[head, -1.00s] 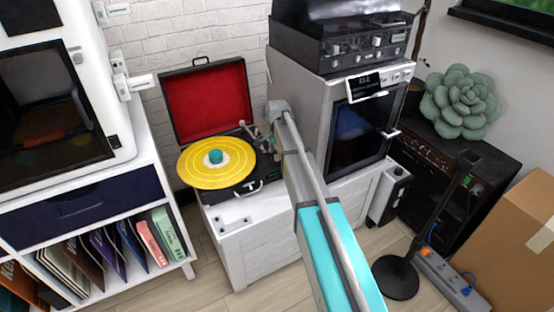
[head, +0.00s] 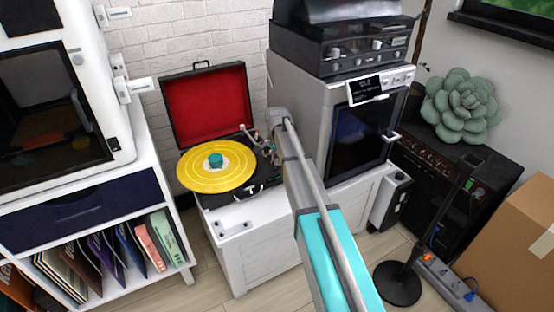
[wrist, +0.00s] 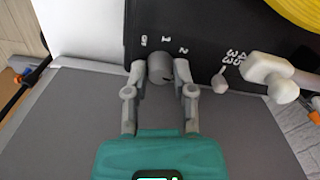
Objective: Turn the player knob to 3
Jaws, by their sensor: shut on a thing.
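The player (head: 245,195) is a black case with an open red-lined lid and a yellow record (head: 217,166) on top. In the wrist view its dark top plate (wrist: 215,25) carries a round grey knob (wrist: 160,68) with small white marks around its far side; which mark the knob points to I cannot tell. My gripper (wrist: 160,72) is shut on the knob, one finger on each side. In the head view my arm covers the knob and fingertips.
A small grey lever (wrist: 219,82) beside the "33 45" marks and a pale tonearm part (wrist: 272,75) stand close right of my fingers. The player sits on a white cabinet (head: 255,245). A grey oven-like machine (head: 305,110) stands right beside my arm.

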